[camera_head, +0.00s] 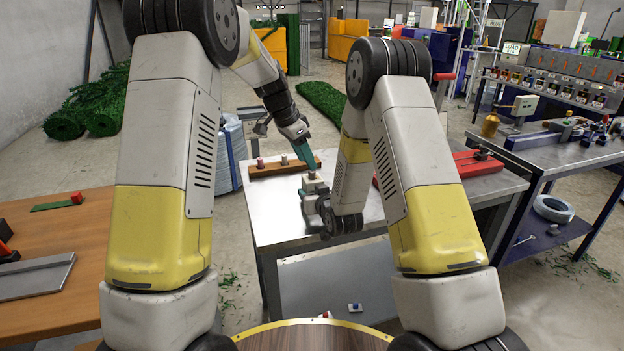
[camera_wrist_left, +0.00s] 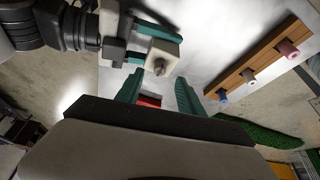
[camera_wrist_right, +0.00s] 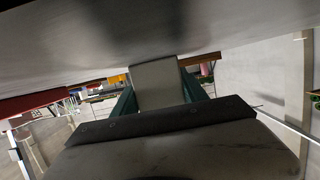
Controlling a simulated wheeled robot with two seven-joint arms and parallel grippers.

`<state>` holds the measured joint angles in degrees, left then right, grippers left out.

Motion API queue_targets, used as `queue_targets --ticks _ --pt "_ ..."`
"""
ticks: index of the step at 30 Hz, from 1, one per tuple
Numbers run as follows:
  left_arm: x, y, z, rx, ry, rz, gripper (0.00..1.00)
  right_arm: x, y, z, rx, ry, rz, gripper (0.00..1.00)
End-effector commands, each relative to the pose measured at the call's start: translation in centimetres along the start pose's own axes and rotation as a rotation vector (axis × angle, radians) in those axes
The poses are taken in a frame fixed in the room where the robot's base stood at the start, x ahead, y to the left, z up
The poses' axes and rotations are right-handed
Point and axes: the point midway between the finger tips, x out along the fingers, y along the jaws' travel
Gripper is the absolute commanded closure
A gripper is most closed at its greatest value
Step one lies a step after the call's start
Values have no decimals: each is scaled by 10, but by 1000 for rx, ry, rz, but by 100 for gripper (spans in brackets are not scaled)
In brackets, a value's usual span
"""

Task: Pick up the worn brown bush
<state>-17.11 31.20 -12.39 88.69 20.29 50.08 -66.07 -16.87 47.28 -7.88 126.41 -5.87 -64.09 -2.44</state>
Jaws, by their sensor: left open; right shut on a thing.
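My right gripper (camera_head: 312,200) is shut on a pale block (camera_head: 312,185) low over the metal table (camera_head: 272,217). The right wrist view shows the block (camera_wrist_right: 156,87) between its fingers. A small brownish-grey bush (camera_wrist_left: 159,67) sits in the block's face in the left wrist view; it also shows on top in the head view (camera_head: 311,175). Its wear cannot be made out. My left gripper (camera_head: 306,153) is open above the table; its fingers (camera_wrist_left: 157,93) point towards the block and are apart from the bush, with nothing between them.
My right forearm covers part of the table. Bare metal lies left of the block.

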Motion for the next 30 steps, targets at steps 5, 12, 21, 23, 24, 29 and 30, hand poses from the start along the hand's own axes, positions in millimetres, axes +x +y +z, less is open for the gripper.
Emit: queue_targets --ticks 5,12,21,23,24,29,30 --pt "29 1 -2 0 -3 3 55 0 0 -1 0 1 0 99" --pt "42 0 -2 1 0 1 55 0 0 0 0 1 0 99" --pt "42 0 -2 1 0 1 94 0 0 -1 0 1 0 99" --pt "42 0 -2 1 0 1 100 0 0 0 0 1 0 99" --pt "42 0 -2 1 0 1 100 0 0 0 0 1 0 99" --pt "42 0 -2 1 0 1 100 0 0 -1 0 1 0 99" --pt "42 0 -2 1 0 1 100 0 0 -1 0 1 0 99"
